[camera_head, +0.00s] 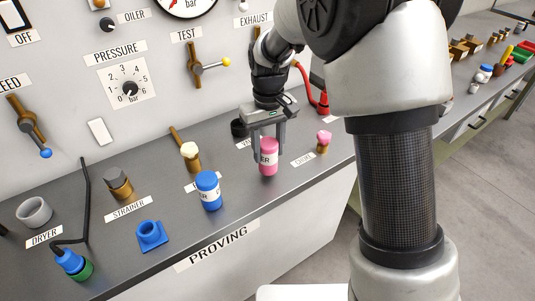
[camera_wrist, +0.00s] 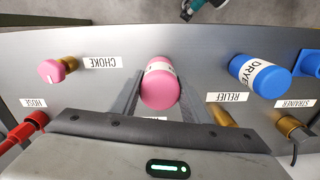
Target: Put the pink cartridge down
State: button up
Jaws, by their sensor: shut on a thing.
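The cartridge is upright, low over the bench front, between the blue cartridge (camera_head: 208,190) and the pink-topped choke knob (camera_head: 323,141). I cannot tell whether its base touches the bench. In the wrist view the fingers (camera_wrist: 160,95) flank the cartridge.
The blue cartridge, labelled DRYER in the wrist view (camera_wrist: 262,76), stands to the left in the head view. A blue square socket (camera_head: 151,236) and brass fittings (camera_head: 118,184) are further left. A red hose end (camera_head: 323,103) is behind right. Bare bench lies in front.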

jog(key=shift+f, duration=1)
jog(key=shift+f, duration=0.25)
jog(key=o, duration=1.3)
jog(key=shift+o, duration=0.2)
jog(key=shift+r, duration=0.1)
